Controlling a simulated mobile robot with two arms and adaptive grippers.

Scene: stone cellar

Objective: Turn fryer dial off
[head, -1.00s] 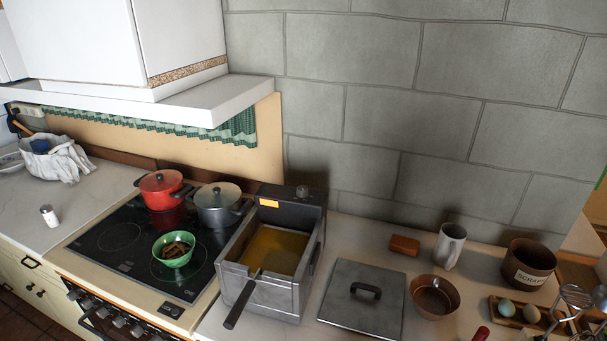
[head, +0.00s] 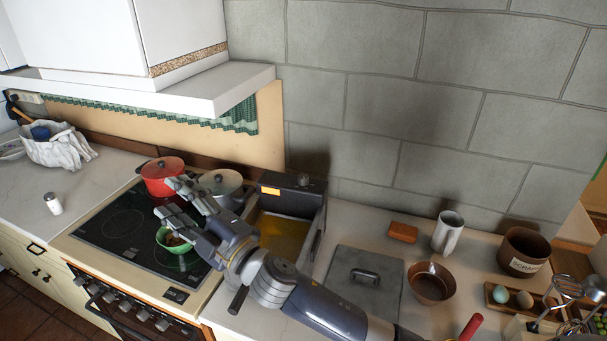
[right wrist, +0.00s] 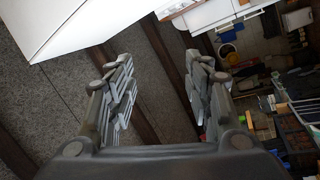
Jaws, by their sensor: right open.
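The fryer (head: 319,243) is a grey metal box of yellow oil (head: 284,232) on the counter beside the stove. Its black control head (head: 283,200) stands at the back with an orange label (head: 271,190). A small round dial (head: 304,180) sits on top; its setting is too small to read. My right gripper (head: 166,197) is open and empty, left of the fryer and in front of the dial, apart from it. Its fingers point left over the stove. In the right wrist view its spread fingers (right wrist: 157,85) have nothing between them. My arm hides the fryer's front. My left gripper is out of view.
A red pot (head: 160,176), a grey pot (head: 224,184) and a green bowl (head: 167,243) stand on the stove near my right fingers. A metal lid (head: 345,262), brown bowl (head: 432,287) and mug (head: 448,232) are right of the fryer. The wall rises close behind.

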